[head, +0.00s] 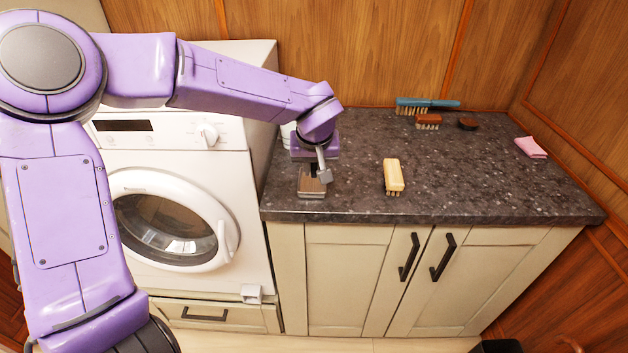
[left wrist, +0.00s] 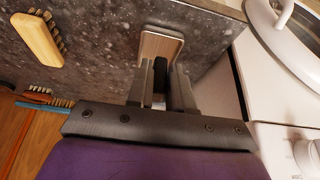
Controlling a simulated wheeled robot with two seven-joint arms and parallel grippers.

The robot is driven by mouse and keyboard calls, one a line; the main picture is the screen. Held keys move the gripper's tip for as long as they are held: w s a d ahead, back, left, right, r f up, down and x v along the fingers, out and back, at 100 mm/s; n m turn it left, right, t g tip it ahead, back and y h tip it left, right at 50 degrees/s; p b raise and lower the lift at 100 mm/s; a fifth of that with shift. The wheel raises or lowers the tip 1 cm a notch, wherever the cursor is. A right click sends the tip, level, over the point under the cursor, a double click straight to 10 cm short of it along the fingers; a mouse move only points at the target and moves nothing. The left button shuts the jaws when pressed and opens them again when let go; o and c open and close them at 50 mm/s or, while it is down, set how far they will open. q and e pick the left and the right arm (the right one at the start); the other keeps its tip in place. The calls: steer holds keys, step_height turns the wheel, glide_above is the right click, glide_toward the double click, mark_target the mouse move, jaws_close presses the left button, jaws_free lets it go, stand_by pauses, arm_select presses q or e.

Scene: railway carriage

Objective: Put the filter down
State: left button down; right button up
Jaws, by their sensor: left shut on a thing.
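The filter (head: 311,188) is a small flat rectangular piece with a pale rim and a brownish face. It is at the left front of the dark speckled countertop (head: 350,195). My left gripper (head: 314,170) reaches down from above and is shut on it. In the left wrist view the filter (left wrist: 160,47) sticks out beyond the fingers (left wrist: 160,85), over the counter near its edge. I cannot tell whether it touches the surface. My right gripper is not in view.
A yellow brush (head: 393,175) lies right of the filter. A blue-handled brush (head: 427,104), a brown brush (head: 428,121), a dark round item (head: 467,124) and a pink cloth (head: 530,147) are farther back. A white washing machine (head: 185,165) stands left. The counter's right front is clear.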

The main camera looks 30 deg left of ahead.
arm_select(q)
steer(key=w+a+f, duration=0.1)
steer(key=f, duration=0.1)
steer(key=w+a+f, duration=0.1)
steer(key=f, duration=0.1)
steer(key=w+a+f, duration=0.1)
steer(key=w+f, duration=0.1)
step_height(320, 180, down, 3)
steer(key=shift+s+d+r, duration=0.1)
steer(key=shift+s+r, duration=0.05)
steer(key=shift+r, duration=0.05)
steer(key=shift+f, duration=0.25)
steer(key=c, duration=1.3)
jaws_free()
steer(key=shift+f, duration=0.1)
steer(key=v, duration=1.2)
steer(key=shift+r, duration=0.25)
